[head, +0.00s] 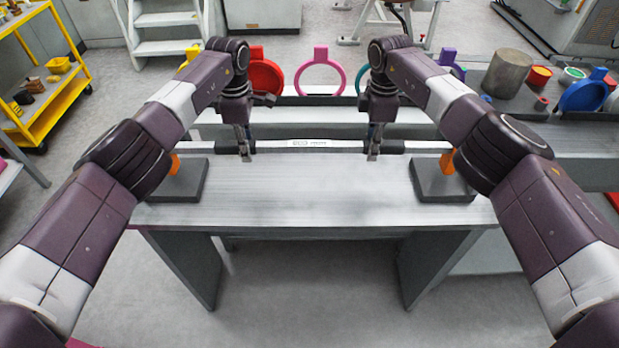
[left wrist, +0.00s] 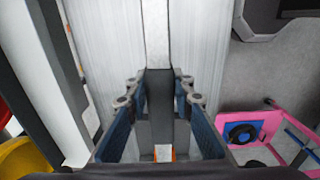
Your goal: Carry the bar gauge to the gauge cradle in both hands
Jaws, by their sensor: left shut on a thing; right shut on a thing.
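The bar gauge (head: 308,144) is a long pale bar with dark sleeves, lying left to right across the far part of the grey bench. My left gripper (head: 247,156) is shut on it at the left sleeve, and my right gripper (head: 373,156) at the right sleeve. In the left wrist view the dark sleeve (left wrist: 160,112) of the bar sits between my blue-padded fingers (left wrist: 160,125). Dark blocks with orange uprights, seemingly the gauge cradle (head: 180,186), stand near both bar ends; the right one (head: 440,187) is partly behind my arm. I cannot tell whether the bar touches them.
Behind the bench, coloured rings, such as a red one (head: 266,76) and a pink one (head: 320,78), stand in a row. A grey cylinder (head: 507,72) and more rings stand at right. A yellow cart (head: 50,85) is at left. The bench's front middle (head: 310,192) is clear.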

